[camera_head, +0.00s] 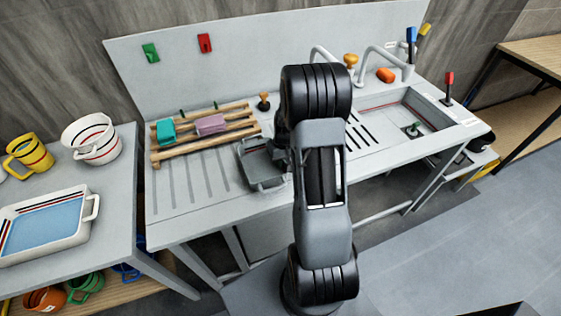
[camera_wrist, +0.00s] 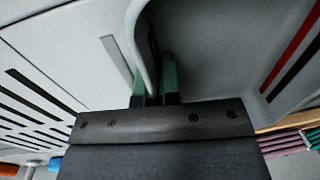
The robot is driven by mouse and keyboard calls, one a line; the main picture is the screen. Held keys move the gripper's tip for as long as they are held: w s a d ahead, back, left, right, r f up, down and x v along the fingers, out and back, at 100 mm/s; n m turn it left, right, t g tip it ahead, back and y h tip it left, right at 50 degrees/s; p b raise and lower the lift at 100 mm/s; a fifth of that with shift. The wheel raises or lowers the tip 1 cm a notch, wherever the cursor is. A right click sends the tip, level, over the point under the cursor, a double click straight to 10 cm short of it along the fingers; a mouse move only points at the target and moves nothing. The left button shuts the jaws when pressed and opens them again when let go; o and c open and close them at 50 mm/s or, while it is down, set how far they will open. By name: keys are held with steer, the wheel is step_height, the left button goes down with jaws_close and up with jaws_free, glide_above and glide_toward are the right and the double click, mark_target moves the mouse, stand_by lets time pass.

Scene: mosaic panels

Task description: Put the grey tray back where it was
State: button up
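The grey tray (camera_head: 243,165) is over the middle of the sink counter, just left of my arm in the head view. Its right side is hidden behind my arm. In the wrist view the tray (camera_wrist: 215,50) fills the upper right, with a red and a black stripe on its inner wall. My gripper (camera_wrist: 154,88) has its green-tipped fingers close together on either side of the tray's rim, shut on it. In the head view my gripper is mostly hidden by the arm. I cannot tell whether the tray touches the counter.
A wooden rack (camera_head: 207,143) holding teal and pink pieces lies left of the tray. Grooved drainboard (camera_head: 190,190) is free in front of it. The sink basin (camera_head: 405,115) and taps are at right. A side table (camera_head: 115,200) with a white-and-blue dish and cups stands at left.

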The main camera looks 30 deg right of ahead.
steer(key=o, duration=0.4)
steer(key=shift+o, duration=0.2)
step_height(320, 180, up, 12)
steer(key=d+b, duration=0.1)
steer(key=s+a+r+n+t, duration=0.1)
steer(key=s+a+r+t, duration=0.1)
steer(key=s+a+r, duration=0.2)
steer(key=s+a+r+n+t+h, duration=0.1)
steer(key=s+a+r, duration=0.3)
steer(key=s+a, duration=0.6)
steer(key=shift+a+r+t, duration=0.2)
steer(key=shift+a+t, duration=0.4)
steer(key=shift+a, duration=0.8)
